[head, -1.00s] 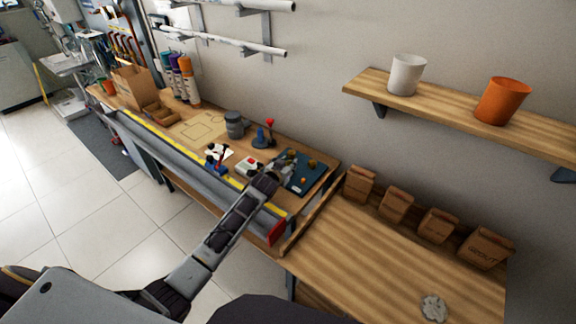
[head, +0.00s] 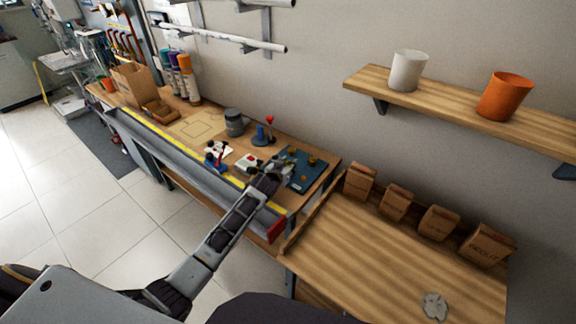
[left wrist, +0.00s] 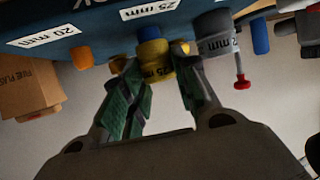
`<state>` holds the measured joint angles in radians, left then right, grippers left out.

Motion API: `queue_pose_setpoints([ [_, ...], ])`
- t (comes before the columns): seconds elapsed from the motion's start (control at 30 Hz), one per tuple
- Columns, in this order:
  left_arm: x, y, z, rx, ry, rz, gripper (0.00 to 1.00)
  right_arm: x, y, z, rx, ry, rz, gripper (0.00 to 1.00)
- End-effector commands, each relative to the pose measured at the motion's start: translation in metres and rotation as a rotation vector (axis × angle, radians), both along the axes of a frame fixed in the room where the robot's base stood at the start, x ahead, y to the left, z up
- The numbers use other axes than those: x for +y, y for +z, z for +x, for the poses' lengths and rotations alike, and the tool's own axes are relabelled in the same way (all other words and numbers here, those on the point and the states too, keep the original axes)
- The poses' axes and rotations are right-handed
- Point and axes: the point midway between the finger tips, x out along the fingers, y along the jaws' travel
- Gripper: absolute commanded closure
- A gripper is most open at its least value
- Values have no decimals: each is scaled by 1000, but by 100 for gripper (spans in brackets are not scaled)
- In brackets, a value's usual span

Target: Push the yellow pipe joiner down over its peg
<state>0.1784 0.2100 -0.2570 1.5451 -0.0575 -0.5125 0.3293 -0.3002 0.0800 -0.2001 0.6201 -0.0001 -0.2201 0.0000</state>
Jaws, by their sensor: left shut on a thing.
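A short blue peg (left wrist: 149,33) shows between the joiner and the dark blue board (left wrist: 100,38). The joiner lines up closely with this peg; I cannot tell how far it is around it. In the head view my left gripper (head: 273,174) is at the near left edge of the board (head: 310,170), and the joiner cannot be made out there. My right gripper is not in view.
A grey joiner (left wrist: 214,40) is close beside the right finger in the left wrist view. An orange piece (left wrist: 82,57) is to the left. On the bench, a red-topped stand (head: 268,130), a grey jar (head: 235,122) and small tools are nearby. The side table (head: 370,245) is mostly clear.

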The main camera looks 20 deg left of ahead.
Motion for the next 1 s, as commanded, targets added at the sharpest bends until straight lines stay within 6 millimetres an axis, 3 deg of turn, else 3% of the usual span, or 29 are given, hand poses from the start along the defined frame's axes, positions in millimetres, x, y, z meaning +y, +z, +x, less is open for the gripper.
queue_pose_setpoints([
  [0.7,0,-8,0,0,0,0,82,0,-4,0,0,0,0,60],
  [0.73,0,-8,0,0,0,0,70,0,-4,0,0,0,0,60],
  [0.9,0,-8,0,0,0,0,48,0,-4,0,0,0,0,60],
  [1.0,0,-8,0,0,0,0,46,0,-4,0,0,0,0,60],
])
